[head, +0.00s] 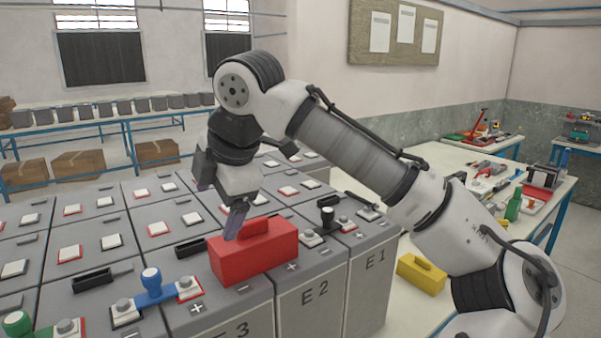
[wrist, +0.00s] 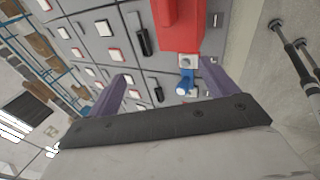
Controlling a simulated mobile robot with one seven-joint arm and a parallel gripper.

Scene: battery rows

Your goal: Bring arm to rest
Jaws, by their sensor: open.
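My gripper (head: 238,220) is open and empty, pointing down over the battery rows. Its two purple fingers spread apart in the wrist view (wrist: 163,69), with nothing between them. A red box-shaped cover (head: 262,262) with a handle on top sits on the battery marked E2 (head: 318,300). In the head view, the fingers overlap the cover's left upper part. In the wrist view, the red cover (wrist: 180,28) lies beyond the fingertips, so I see no grip on it. My arm is bent and reaches in from the right.
A blue connector (head: 153,287) bridges terminals left of the red cover. A green knob (head: 16,323) is at the lower left. A yellow block (head: 421,275) lies on the pale bench at right. A table with tools (head: 500,175) stands behind. Black handles stick up from several batteries.

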